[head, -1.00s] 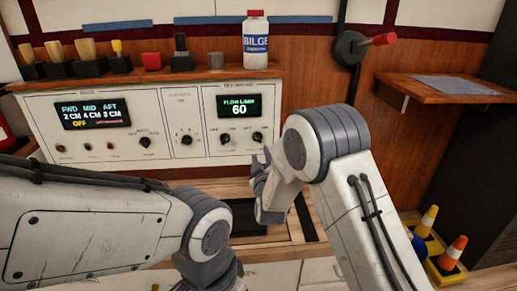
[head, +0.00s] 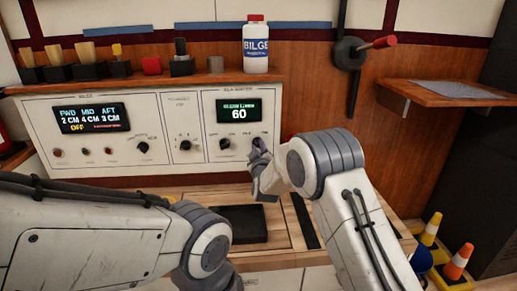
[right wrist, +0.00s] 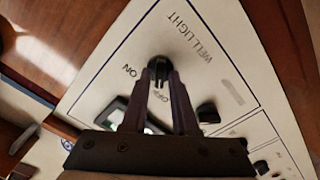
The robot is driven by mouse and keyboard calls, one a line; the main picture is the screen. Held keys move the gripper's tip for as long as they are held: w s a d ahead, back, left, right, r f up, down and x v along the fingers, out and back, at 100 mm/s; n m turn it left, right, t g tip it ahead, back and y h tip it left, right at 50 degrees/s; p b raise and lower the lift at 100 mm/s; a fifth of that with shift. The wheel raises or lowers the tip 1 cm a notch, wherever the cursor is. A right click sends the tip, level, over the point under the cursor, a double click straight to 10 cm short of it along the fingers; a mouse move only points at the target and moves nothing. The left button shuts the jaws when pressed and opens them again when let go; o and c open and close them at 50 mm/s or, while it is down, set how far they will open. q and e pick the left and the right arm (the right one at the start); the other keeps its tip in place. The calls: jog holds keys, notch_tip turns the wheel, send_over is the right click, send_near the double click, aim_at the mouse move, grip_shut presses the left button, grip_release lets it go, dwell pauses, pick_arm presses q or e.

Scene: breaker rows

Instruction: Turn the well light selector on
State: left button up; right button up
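The well light selector (right wrist: 158,68) is a small black knob on the white panel. Its "WELL LIGHT" label, the word "ON" to its left and a partly covered "OFF" show in the right wrist view. My right gripper (head: 257,153) is at the panel. The wrist view shows its two dark fingers reaching up to the selector, one on each side. I cannot tell whether they press on it or which way the knob points. In the head view the gripper mostly hides the selector. My left arm shows at lower left, but its gripper is out of sight.
Another black knob (head: 225,143) sits just left of the selector, below a display reading 60 (head: 239,113). A bilge bottle (head: 255,45) stands on the ledge above. A red-handled lever (head: 375,43) and a wooden shelf (head: 420,97) are to the right.

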grip_shut()
jog(key=shift+m, duration=0.3)
jog(key=m, duration=0.3)
jog(key=shift+m, duration=0.3)
jog(key=m, duration=0.3)
jog(key=shift+m+b, duration=0.3)
jog(key=shift+b, duration=0.05)
jog(key=m+b, duration=0.1)
jog(key=m, duration=0.3)
jog(key=shift+f, duration=0.1)
jog(key=shift+d+m+b, duration=0.1)
jog(key=shift+m+b, duration=0.55)
jog(key=shift+m, duration=1.45)
jog(key=o, duration=0.5)
grip_release()
